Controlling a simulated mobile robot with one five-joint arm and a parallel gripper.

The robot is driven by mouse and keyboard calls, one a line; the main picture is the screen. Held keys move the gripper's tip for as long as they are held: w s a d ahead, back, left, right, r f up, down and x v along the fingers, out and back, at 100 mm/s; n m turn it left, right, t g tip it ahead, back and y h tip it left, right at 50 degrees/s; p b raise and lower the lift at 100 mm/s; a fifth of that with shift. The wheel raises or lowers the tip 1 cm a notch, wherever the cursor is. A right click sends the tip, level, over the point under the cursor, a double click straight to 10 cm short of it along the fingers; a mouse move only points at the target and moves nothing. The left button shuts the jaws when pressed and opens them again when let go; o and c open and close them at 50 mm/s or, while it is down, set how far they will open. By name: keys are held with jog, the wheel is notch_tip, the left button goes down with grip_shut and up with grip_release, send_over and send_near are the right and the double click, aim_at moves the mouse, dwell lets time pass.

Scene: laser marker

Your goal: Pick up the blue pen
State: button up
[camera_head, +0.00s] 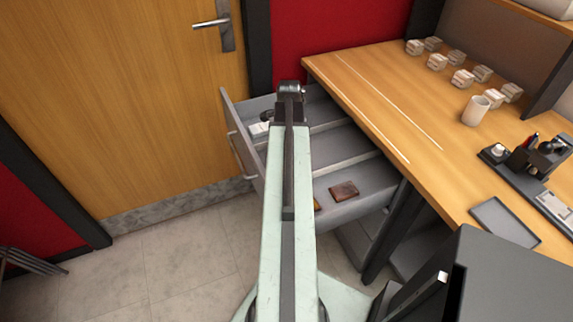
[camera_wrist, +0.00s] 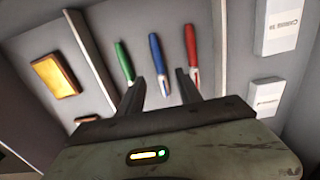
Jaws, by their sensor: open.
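The blue pen (camera_wrist: 157,58) lies in a grey drawer, in the middle of a row of three pens, between the green pen (camera_wrist: 124,62) and the red pen (camera_wrist: 191,48) in the wrist view. My gripper (camera_wrist: 160,77) is open and empty. Its two fingers appear on either side of the blue pen's lower part, with the green and red pens outside them. I cannot tell how high the fingers are above the pen. In the head view my gripper (camera_head: 290,90) is over the open drawer (camera_head: 350,150), and my arm hides the pens.
Drawer dividers run beside the pens. White boxes (camera_wrist: 277,28) lie at right and an orange block (camera_wrist: 53,82) at left in the wrist view. A brown item (camera_head: 344,190) lies in the drawer's near part. The wooden desk (camera_head: 400,110) stands right; a door (camera_head: 120,100) is left.

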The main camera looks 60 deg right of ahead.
jog(key=f+b, duration=0.4)
jog(key=shift+w+a+f, duration=0.15)
jog(key=shift+w+f, duration=0.05)
jog(key=shift+f, duration=0.2)
jog(key=shift+r, duration=0.2)
jog(key=shift+c, duration=0.3)
grip_shut()
jog(key=shift+r+p, duration=0.1)
jog(key=shift+p, duration=0.3)
